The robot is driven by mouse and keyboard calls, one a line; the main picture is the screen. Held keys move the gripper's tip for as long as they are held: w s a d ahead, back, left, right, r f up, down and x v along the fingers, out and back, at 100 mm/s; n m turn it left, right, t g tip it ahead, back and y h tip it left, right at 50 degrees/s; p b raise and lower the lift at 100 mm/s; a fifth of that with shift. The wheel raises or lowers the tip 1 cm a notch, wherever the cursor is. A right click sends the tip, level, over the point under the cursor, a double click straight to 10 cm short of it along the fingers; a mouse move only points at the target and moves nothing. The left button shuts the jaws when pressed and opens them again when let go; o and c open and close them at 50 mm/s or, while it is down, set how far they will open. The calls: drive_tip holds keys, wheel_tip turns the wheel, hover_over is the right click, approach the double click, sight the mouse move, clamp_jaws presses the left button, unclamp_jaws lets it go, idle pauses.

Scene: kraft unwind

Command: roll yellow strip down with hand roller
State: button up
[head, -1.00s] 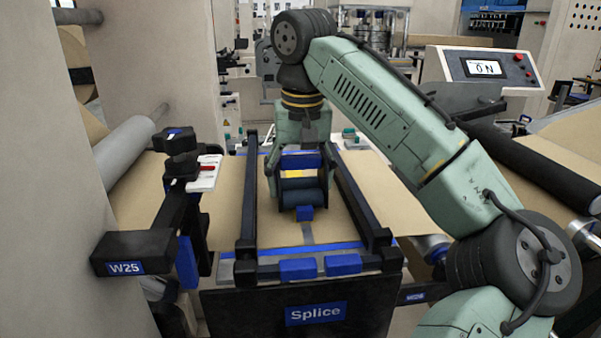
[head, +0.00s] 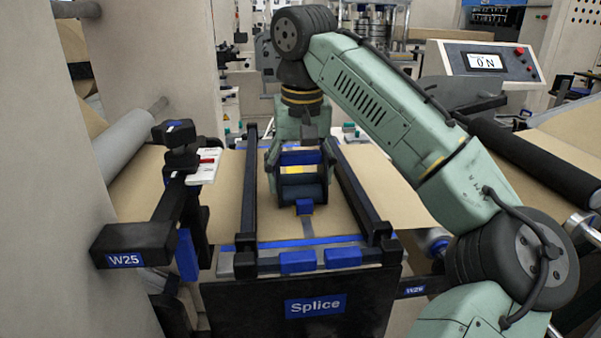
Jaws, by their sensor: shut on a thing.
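My gripper (head: 299,150) is over the splice table (head: 270,200), shut on the hand roller (head: 302,188). The roller has a blue grip bar between my fingers, dark side plates and a dark blue cylinder at the bottom. The rest of the strip is hidden by the roller and my gripper. I cannot tell whether the cylinder touches the strip.
Two dark rails (head: 359,195) run along the table's sides, with blue blocks (head: 298,262) at the front edge. A post marked W25 (head: 135,245) stands at left. A display (head: 487,62) at right appears to read 0 N. Brown web (head: 400,205) extends to both sides.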

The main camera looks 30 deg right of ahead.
drive_tip(key=shift+w, duration=0.1)
drive_tip(key=shift+w+d+r+p, duration=0.1)
drive_tip(key=shift+w+d+p, duration=0.15)
drive_tip(key=shift+w+p, duration=0.35)
drive_tip(key=shift+w+d, duration=0.65)
drive_tip(key=shift+w, duration=0.55)
drive_tip(key=shift+w+d, duration=0.5)
drive_tip(key=shift+w, duration=0.6)
drive_tip(key=shift+w+d, duration=0.55)
drive_tip(key=shift+w, duration=0.55)
drive_tip(key=shift+d, duration=0.1)
drive_tip(key=shift+w, duration=0.1)
drive_tip(key=shift+w+d, duration=0.35)
drive_tip(key=shift+d, duration=0.05)
